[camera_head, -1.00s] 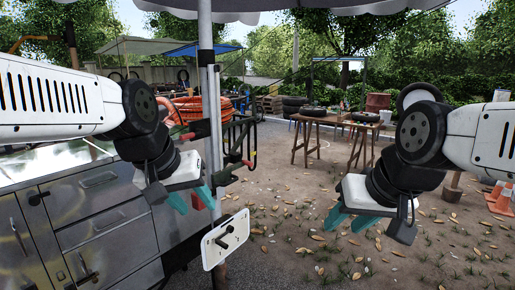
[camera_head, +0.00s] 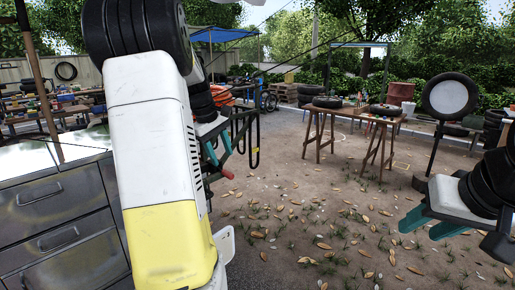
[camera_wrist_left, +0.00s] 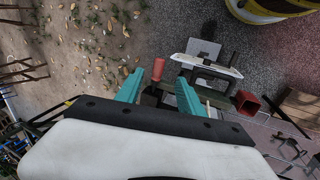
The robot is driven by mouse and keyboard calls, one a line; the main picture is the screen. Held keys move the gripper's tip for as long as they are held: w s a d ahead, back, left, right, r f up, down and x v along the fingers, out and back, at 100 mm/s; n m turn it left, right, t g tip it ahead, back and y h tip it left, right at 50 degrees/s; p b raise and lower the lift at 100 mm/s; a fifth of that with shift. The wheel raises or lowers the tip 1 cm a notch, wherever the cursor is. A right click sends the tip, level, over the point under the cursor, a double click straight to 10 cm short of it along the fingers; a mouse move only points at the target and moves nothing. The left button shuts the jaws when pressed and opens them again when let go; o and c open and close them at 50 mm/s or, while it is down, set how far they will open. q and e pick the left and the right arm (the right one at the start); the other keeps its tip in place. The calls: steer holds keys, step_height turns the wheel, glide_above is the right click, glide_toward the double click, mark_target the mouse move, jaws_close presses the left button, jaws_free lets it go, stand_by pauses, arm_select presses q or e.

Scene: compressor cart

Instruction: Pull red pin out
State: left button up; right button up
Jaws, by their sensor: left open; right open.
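In the left wrist view, a short red cylinder (camera_wrist_left: 158,68), which looks like the red pin, shows just past my left fingertips, in line with the gap between them. My left gripper (camera_wrist_left: 157,86) is open, with one teal finger on each side of that gap. I cannot tell whether a finger touches the red part. In the head view my left gripper (camera_head: 215,152) is partly hidden behind my own arm. A red-tipped part (camera_head: 228,174) shows just below its fingers. My right gripper (camera_head: 424,226) is open and empty at the right, over the ground.
A metal drawer cabinet (camera_head: 55,215) stands at the left. A red square tube end (camera_wrist_left: 247,103) and a white-edged plate (camera_wrist_left: 207,64) lie near my left fingers. A wooden table (camera_head: 350,115) stands farther back. Leaf-strewn ground in the middle is clear.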

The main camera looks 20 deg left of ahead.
mark_target(229, 173)
arm_select(q)
steer(key=x, duration=0.8)
steer(key=shift+w, duration=0.1)
steer(key=shift+c, duration=0.5)
jaws_close()
steer(key=s+d, duration=0.3)
steer(key=d, duration=0.5)
steer(key=shift+s+d, duration=0.15)
steer(key=shift+s, duration=0.1)
stand_by(0.6)
